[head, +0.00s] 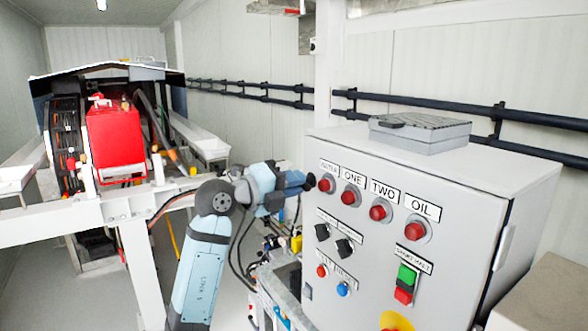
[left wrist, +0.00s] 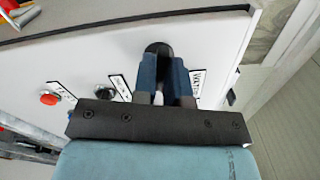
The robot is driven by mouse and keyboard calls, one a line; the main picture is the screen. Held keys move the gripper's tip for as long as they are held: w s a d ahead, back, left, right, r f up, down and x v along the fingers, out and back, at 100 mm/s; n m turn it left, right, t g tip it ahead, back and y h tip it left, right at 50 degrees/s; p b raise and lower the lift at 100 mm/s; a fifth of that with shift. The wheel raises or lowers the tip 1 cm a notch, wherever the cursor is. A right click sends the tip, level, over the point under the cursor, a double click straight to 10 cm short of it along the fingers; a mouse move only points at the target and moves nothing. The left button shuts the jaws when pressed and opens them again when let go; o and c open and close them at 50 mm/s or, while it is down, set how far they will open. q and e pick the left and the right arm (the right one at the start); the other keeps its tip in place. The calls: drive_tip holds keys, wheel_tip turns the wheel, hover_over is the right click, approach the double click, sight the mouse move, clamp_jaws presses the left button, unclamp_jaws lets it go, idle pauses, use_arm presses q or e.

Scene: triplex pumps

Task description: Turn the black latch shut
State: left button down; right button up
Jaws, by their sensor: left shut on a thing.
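My left gripper (head: 301,182) reaches in from the left to the upper left edge of the grey control cabinet (head: 447,268). In the left wrist view its two blue fingers (left wrist: 164,66) are shut around a dark rounded piece (left wrist: 157,47), which I take for the black latch. The fingers cover most of the latch, so I cannot tell which way it is turned. In the head view the gripper hides nearly all of it. My right gripper is not in view.
Next to the gripper the panel carries red lamps (head: 378,211), black selector knobs (head: 345,247), a blue button (head: 343,289) and a green-and-red switch (head: 406,279). A door handle (head: 503,245) is on the cabinet's right side. Pump parts and hoses crowd the space at left.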

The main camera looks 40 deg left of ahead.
use_arm(q)
drive_tip(key=shift+n+p, duration=0.5)
drive_tip(key=shift+n, duration=1.4)
drive_tip(key=c, duration=1.2)
unclamp_jaws()
drive_tip(key=shift+f, duration=0.1)
drive_tip(key=shift+o, duration=0.2)
drive_tip(key=b+v, duration=0.3)
drive_tip(key=v, duration=1.1)
drive_tip(key=shift+b, duration=0.3)
